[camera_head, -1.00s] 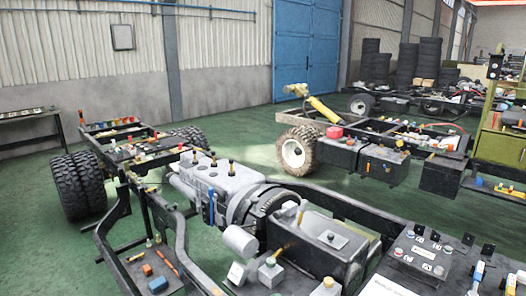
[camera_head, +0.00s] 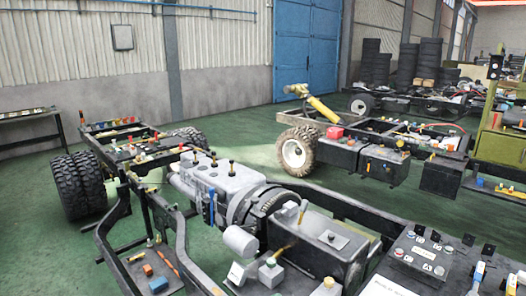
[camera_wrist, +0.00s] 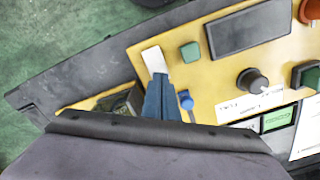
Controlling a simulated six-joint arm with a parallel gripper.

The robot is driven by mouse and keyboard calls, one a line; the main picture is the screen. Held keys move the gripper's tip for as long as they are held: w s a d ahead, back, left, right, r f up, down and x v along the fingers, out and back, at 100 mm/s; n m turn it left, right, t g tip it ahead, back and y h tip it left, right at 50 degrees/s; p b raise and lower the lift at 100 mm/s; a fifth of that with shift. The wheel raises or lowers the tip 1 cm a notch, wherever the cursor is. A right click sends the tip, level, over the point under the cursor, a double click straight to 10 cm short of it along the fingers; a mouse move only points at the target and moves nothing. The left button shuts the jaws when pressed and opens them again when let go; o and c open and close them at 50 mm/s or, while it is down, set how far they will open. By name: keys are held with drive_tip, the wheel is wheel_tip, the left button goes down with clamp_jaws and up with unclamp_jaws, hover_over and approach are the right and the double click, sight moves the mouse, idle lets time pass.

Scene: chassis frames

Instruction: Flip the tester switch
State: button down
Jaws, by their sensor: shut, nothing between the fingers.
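In the wrist view a yellow tester panel (camera_wrist: 215,88) lies below the camera. It carries a dark rotary knob (camera_wrist: 252,82), a small blue-capped lever (camera_wrist: 186,101), a green square button (camera_wrist: 190,52) and a dark display (camera_wrist: 247,27). My gripper (camera_wrist: 156,72) reaches over the panel's left part, its blue, pale-tipped fingers together and empty. In the picture they are just left of the blue lever; I cannot tell whether they touch it. The dark gripper body hides the panel's lower edge. I cannot make out my gripper in the head view.
A dark block (camera_wrist: 122,102) stands left of the fingers. The head view shows a chassis frame with a grey gearbox (camera_head: 222,180) and a dark battery box (camera_head: 318,245).

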drive_tip(key=shift+f+b, duration=0.55)
drive_tip(key=shift+f, duration=0.2)
idle(0.7)
drive_tip(key=shift+r, duration=0.15)
wheel_tip(320, 180, up, 7)
drive_tip(key=p, duration=0.5)
idle(0.3)
